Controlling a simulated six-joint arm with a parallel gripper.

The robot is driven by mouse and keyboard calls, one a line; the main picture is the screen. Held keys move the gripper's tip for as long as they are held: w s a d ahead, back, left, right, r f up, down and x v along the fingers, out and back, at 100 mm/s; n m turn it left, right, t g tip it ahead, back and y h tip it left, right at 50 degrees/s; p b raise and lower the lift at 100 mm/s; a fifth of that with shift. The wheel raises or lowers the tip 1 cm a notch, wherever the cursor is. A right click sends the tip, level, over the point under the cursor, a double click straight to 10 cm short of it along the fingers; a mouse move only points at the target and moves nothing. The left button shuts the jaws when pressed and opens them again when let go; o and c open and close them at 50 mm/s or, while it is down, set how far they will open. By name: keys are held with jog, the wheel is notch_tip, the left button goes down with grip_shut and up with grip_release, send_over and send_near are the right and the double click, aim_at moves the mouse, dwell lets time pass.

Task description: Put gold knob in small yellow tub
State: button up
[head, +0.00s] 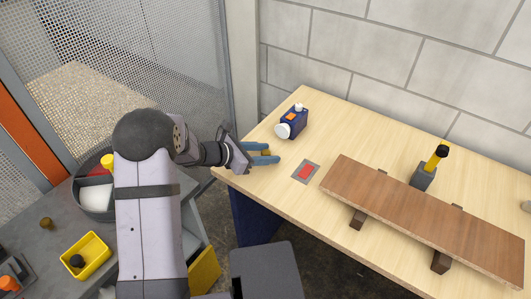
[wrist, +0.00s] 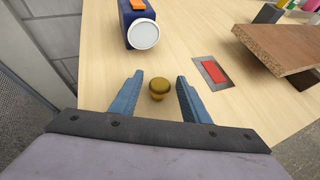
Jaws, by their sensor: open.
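A gold knob (wrist: 158,90) stands on the light wooden table (wrist: 105,65) in the wrist view. My gripper (wrist: 159,79) is open, with one blue finger on each side of the knob and a gap on both sides. In the head view my gripper (head: 266,153) is low at the table's left end, and its fingers mostly hide the knob. The small yellow tub (head: 98,268) is on the grey surface at lower left, with a black knob (head: 77,261) in it.
A blue device with a white round face (head: 283,130) stands beyond my gripper. A red-and-grey plate (head: 305,172) lies right of it, then a raised brown board (head: 430,215). A grey round container (head: 90,212) and a brownish knob (head: 46,223) are near the tub.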

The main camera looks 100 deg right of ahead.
jog(key=shift+r, duration=0.1)
jog(key=shift+r, duration=0.15)
jog(key=b+v, duration=0.1)
jog(key=v, duration=0.9)
jog(key=shift+w, duration=0.25)
jog(key=shift+o, duration=0.5)
jog(key=shift+v, duration=0.8)
jog(key=shift+s+a, duration=0.15)
jog(key=shift+s, duration=0.1)
